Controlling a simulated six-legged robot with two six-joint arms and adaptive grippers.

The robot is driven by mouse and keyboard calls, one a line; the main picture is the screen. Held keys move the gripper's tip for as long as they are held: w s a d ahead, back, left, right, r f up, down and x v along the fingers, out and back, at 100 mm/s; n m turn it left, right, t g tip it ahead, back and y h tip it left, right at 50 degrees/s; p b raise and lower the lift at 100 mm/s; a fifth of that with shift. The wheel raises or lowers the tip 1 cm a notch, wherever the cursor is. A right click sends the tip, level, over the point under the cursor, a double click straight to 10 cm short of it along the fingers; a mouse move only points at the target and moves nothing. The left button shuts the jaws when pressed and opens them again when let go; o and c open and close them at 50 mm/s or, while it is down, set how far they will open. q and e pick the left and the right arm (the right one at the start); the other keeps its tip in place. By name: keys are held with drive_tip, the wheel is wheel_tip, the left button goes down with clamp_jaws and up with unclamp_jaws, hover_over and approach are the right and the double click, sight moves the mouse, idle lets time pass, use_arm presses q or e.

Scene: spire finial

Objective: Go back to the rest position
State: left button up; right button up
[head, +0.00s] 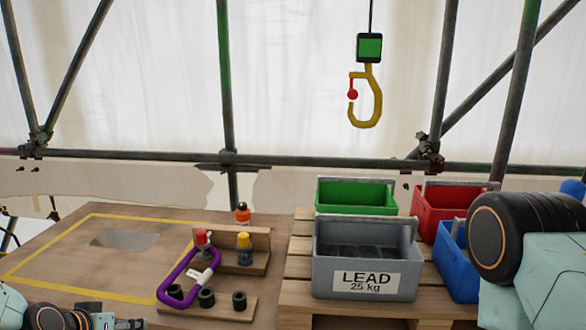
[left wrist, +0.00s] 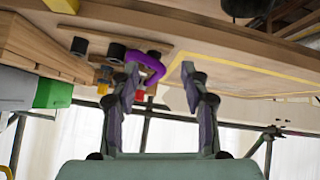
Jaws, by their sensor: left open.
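My left gripper (left wrist: 163,80) is open in the left wrist view, its two dark fingers apart with nothing between them. That view is upside down. The purple loop (left wrist: 150,66) appears just beyond one fingertip there; whether they touch I cannot tell. In the head view my left arm lies low in the bottom left corner, with its fingers not clearly visible. The purple loop (head: 178,278) leans by the small wooden rack (head: 238,312) in the head view. My right arm shows at the right edge, but its gripper is out of view.
A grey LEAD crate (head: 365,242) stands on a pallet (head: 296,262), with green (head: 355,193), red (head: 432,207) and blue (head: 455,270) crates around it. A yellow hook (head: 366,112) hangs above. The yellow-outlined table area (head: 60,262) is mostly clear. Scaffold poles (head: 225,75) stand behind.

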use_arm(q)
drive_tip(key=s+d+f+g+b, duration=0.2)
drive_tip(key=s+f, duration=0.5)
drive_tip(key=s, duration=0.4)
drive_tip(key=s+d+f+g+b, duration=0.1)
drive_tip(key=s+d+f+g, duration=0.3)
drive_tip(key=s, duration=0.6)
drive_tip(key=s+d+f+m+g+y+b, duration=0.1)
drive_tip(key=s+d+f+g+b, duration=0.1)
drive_tip(key=s+d+f, duration=0.4)
drive_tip(key=s+f+g, duration=0.1)
drive_tip(key=s+f, duration=0.2)
drive_tip(key=s, duration=0.2)
drive_tip(key=shift+s+d+f+b, duration=0.3)
drive_tip(key=shift+d+f+b, duration=0.05)
drive_tip(key=shift+d, duration=0.05)
